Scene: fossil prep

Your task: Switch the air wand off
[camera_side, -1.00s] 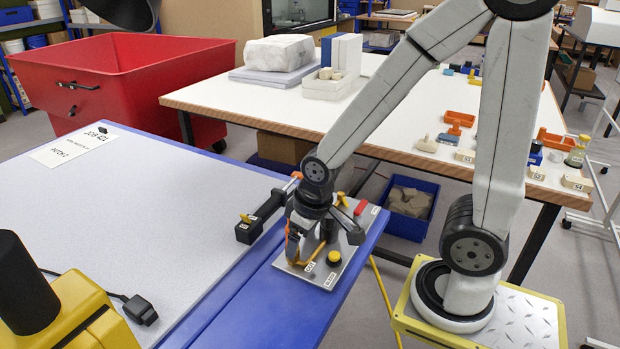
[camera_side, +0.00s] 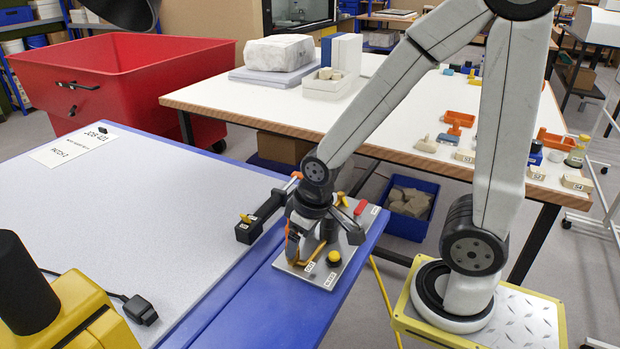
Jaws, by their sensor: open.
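A grey control plate (camera_side: 325,279) lies on the blue edge of the near bench. It carries a round yellow button (camera_side: 334,257), a red part (camera_side: 361,208), small white labels and other yellow parts. My gripper (camera_side: 312,250) points down over this plate, with its jaws open around or beside a yellow-orange lever (camera_side: 318,253). I cannot tell whether a jaw touches the lever. A black bar-shaped holder (camera_side: 262,218) with a yellow tab lies left of my gripper. My gripper hides part of the plate, and I cannot make out the air wand for certain.
The grey bench top (camera_side: 170,200) left of the plate is mostly clear. A yellow and black machine (camera_side: 80,315) stands at the near left. A white-topped table (camera_side: 400,135) is behind my arm, with a blue bin (camera_side: 411,224) of blocks below. A red cart (camera_side: 120,75) stands far left.

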